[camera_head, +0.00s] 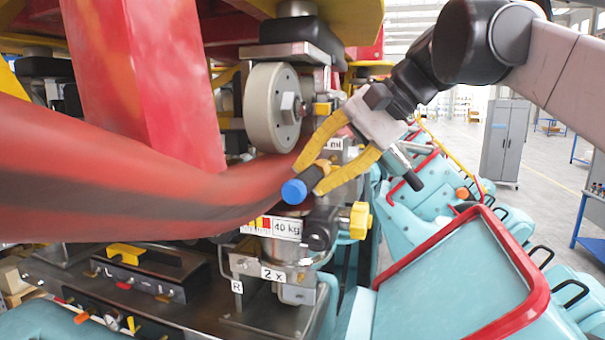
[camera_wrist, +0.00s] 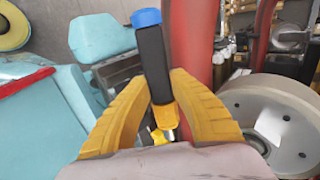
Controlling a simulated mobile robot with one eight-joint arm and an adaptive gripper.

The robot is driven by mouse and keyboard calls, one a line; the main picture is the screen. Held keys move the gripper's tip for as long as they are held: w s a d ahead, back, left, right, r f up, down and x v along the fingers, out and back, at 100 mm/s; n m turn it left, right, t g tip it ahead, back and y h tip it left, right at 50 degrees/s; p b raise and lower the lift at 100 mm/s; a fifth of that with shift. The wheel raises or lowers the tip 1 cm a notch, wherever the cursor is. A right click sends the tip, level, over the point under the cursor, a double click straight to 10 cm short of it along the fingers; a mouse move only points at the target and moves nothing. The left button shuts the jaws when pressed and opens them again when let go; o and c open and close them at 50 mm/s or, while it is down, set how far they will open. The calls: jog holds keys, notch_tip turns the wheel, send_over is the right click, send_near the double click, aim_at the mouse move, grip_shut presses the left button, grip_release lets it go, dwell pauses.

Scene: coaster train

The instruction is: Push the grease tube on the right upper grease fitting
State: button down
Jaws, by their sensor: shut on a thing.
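My gripper (camera_head: 309,178) has its yellow fingers closed on the grease tube (camera_head: 313,179), a short black cylinder with a blue end. In the wrist view the tube (camera_wrist: 153,62) stands between the fingers (camera_wrist: 163,82), blue end at the top and a yellow end lower down between them. In the head view the blue end points toward the lower left. The held tube is below and right of the grey wheel (camera_head: 271,107). I cannot make out the right upper grease fitting for certain in either view, nor whether the tube touches anything there.
A thick red rail (camera_head: 130,185) crosses close in front on the left. Below the tube are a 40 kg label (camera_head: 287,229), a yellow knob (camera_head: 360,220) and metal blocks. Turquoise train seats (camera_head: 460,275) with red edging lie to the right. A grey cabinet (camera_head: 504,142) stands behind.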

aim_at(328, 162)
jog(key=shift+w+d+p, duration=0.25)
jog(key=shift+w, duration=0.45)
jog(key=shift+w+d+p, duration=0.2)
jog(key=shift+w+d, duration=0.05)
jog(key=shift+w, duration=0.5)
jog(key=shift+w+d+p, duration=0.25)
jog(key=shift+w, duration=0.45)
jog(key=shift+w+d+p, duration=0.35)
jog(key=shift+w+p, duration=0.25)
jog(key=shift+w, duration=0.25)
dwell(0.6)
jog(key=shift+s, duration=0.15)
dwell(1.1)
jog(key=shift+w+r+p, duration=0.1)
jog(key=shift+w+p, duration=0.1)
jog(key=shift+p, duration=0.2)
dwell(2.8)
